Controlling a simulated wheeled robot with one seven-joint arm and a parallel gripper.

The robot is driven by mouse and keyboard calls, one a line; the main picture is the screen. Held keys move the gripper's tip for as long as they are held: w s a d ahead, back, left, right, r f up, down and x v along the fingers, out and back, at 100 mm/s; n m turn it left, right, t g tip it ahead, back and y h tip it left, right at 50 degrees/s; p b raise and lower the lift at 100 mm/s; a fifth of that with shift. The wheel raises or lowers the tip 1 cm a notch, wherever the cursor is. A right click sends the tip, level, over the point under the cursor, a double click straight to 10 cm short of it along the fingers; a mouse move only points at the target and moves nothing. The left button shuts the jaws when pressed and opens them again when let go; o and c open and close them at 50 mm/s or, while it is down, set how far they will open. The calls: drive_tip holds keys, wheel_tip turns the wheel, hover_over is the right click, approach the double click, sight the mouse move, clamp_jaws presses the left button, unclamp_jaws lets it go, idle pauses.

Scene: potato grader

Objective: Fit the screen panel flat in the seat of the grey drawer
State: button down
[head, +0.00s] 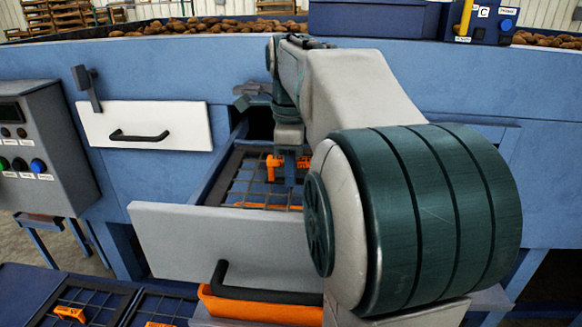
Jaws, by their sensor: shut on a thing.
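The grey drawer (165,235) is pulled out of the blue machine, its front with a black handle facing me. The screen panel (245,180), a dark wire grid with an orange grip (273,166), is inside the drawer's opening. My gripper (289,172) reaches down at the orange grip and is shut on the panel. My arm hides the right part of the panel and drawer. I cannot tell whether the panel lies fully flat in its seat.
A control box (40,150) stands at far left. More grid panels with orange grips (70,314) lie at the lower left. An orange tray-like thing (260,310) is below the grey drawer's front.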

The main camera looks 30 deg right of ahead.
drive_tip(key=c, duration=1.2)
unclamp_jaws()
drive_tip(key=shift+r, duration=0.1)
drive_tip(key=shift+o, duration=0.2)
wheel_tip(320, 180, up, 14)
drive_tip(key=p, duration=0.2)
